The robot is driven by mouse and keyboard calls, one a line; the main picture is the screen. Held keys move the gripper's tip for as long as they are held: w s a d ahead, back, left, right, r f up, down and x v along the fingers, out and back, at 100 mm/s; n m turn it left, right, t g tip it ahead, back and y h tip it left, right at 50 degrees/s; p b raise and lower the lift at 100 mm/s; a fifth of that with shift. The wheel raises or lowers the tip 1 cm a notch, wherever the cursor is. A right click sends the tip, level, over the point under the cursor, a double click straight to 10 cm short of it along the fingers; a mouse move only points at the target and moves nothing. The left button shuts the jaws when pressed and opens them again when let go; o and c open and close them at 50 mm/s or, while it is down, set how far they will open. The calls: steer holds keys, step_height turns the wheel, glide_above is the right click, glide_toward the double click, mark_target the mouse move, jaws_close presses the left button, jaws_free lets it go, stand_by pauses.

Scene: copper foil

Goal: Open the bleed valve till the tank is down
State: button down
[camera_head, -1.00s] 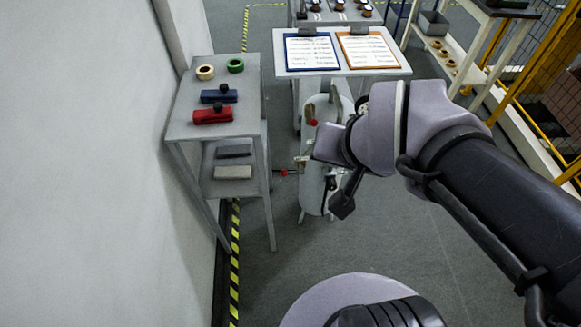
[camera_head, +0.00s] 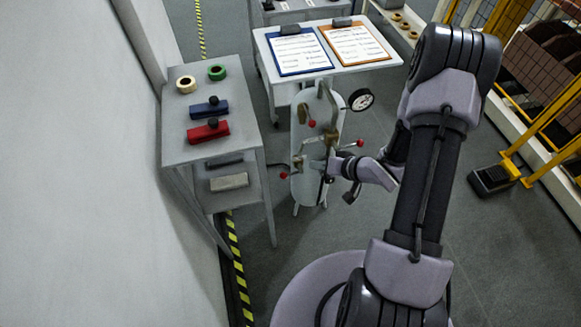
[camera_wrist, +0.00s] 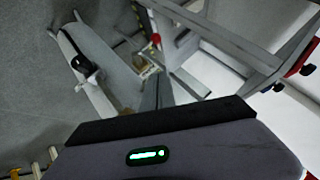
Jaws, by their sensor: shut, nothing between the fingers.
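The upright pale tank (camera_head: 304,190) stands on the floor in the head view, with a round dial gauge (camera_head: 361,99) at its upper right; the needle is too small to read. Brass fittings carry several red-knobbed levers: an upper one (camera_head: 312,124), a right one (camera_head: 359,143) and a lower left one (camera_head: 284,175). I cannot tell which is the bleed valve. My gripper (camera_head: 330,166) is shut and empty, at the tank's right front close to the fittings. In the wrist view the fingers (camera_wrist: 158,92) point toward a brass fitting (camera_wrist: 145,70) and a red knob (camera_wrist: 156,39); contact is unclear.
A table with two clipboards (camera_head: 298,52) is behind. A yellow fence post (camera_head: 525,150) stands right. Floor between is clear.

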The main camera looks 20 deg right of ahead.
steer(key=b, duration=0.4)
glide_above(291, 174)
steer(key=d, duration=0.2)
step_height(291, 174, down, 7)
steer(key=shift+s+a+f+b, duration=0.25)
steer(key=shift+a+f+b, duration=0.3)
steer(key=shift+f, duration=0.15)
steer(key=shift+s+a+f+b, duration=0.25)
steer(key=shift+a+f+b, duration=0.25)
steer(key=shift+f, duration=0.2)
steer(key=shift+w+f, duration=0.1)
